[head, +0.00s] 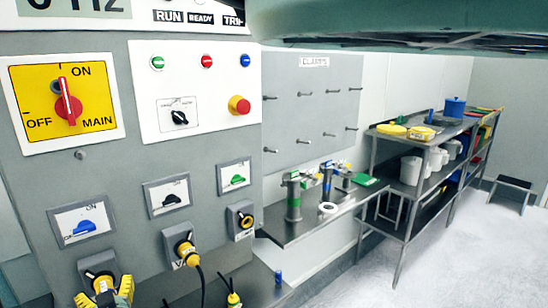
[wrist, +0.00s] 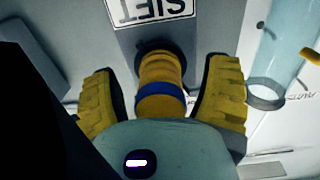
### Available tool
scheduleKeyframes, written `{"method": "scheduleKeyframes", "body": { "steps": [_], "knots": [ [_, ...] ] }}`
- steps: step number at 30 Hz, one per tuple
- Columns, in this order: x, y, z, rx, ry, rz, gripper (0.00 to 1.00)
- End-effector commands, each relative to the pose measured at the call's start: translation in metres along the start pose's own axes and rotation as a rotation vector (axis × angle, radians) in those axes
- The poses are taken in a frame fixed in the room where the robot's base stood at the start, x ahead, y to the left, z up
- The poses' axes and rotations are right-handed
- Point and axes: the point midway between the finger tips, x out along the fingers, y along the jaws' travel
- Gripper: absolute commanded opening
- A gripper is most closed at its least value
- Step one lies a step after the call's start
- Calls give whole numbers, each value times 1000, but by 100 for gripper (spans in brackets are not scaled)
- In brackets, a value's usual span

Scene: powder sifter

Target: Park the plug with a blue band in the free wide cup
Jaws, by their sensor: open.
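The yellow plug with a blue band (wrist: 172,106) shows in the wrist view, its far end at a dark round socket under the upside-down SIFT label (wrist: 150,10). In the head view the plug (head: 102,282) is at the lower left of the panel. My gripper (wrist: 163,95) has its two yellow ridged fingers on either side of the plug, with visible gaps, so it is open around it. The gripper also shows in the head view (head: 104,296) at the bottom left. No wide cup can be made out in either view.
A third plug (head: 234,299) and a small blue item (head: 278,277) are at the grey ledge (head: 262,290). A clear tube (wrist: 277,60) stands right of the fingers.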

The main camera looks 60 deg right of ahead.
Motion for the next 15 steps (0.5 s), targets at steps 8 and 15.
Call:
{"method": "scheduleKeyframes", "body": {
  "steps": [8,15],
  "knots": [
    [1,0,-1,1,0,1,55],
    [1,0,-1,1,2,1,30]
  ]
}}
